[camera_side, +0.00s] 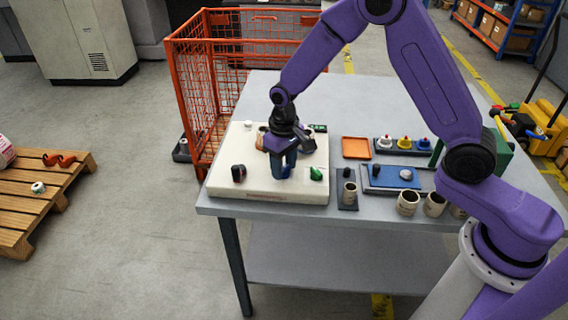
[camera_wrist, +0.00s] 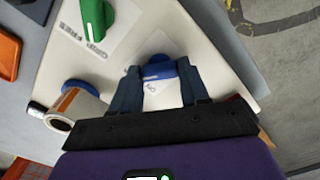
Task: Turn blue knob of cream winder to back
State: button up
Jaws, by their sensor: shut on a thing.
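The cream winder (camera_side: 226,158) is a flat cream box at the left front of the table; its top also fills much of the wrist view (camera_wrist: 215,60). My gripper (camera_side: 284,165) points down over its middle. In the wrist view my gripper (camera_wrist: 158,82) has its dark blue fingers on both sides of the blue knob (camera_wrist: 158,68), shut on it. The knob carries a pale line on its near side and sits over a white printed label. In the side view the fingers mostly hide the knob.
A green knob (camera_side: 316,173) and a dark knob (camera_side: 238,173) stand on the winder's front part. A label roll on a blue disc (camera_wrist: 76,106) is close to my gripper. An orange tray (camera_side: 356,148), a blue plate (camera_side: 393,178) and cups (camera_side: 408,203) lie to the right.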

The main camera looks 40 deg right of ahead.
aim_at(284, 168)
jog(key=o, duration=1.1)
jog(key=shift+c, duration=0.2)
jog(key=shift+r, duration=0.1)
notch_tip(284, 168, up, 17)
jog(key=shift+s+r, duration=0.1)
jog(key=s+d+f+n, duration=0.1)
jog(key=s+d+n, duration=0.1)
jog(key=s, duration=0.8)
jog(key=s+d+f+n, duration=0.1)
jog(key=s+d+n, duration=0.2)
jog(key=s, duration=0.8)
jog(key=s+d+f+n, duration=0.1)
jog(key=s+d+n, duration=0.2)
jog(key=s, duration=0.7)
jog(key=n, duration=0.2)
jog(key=shift+s+n, duration=0.2)
jog(key=shift+n, duration=0.2)
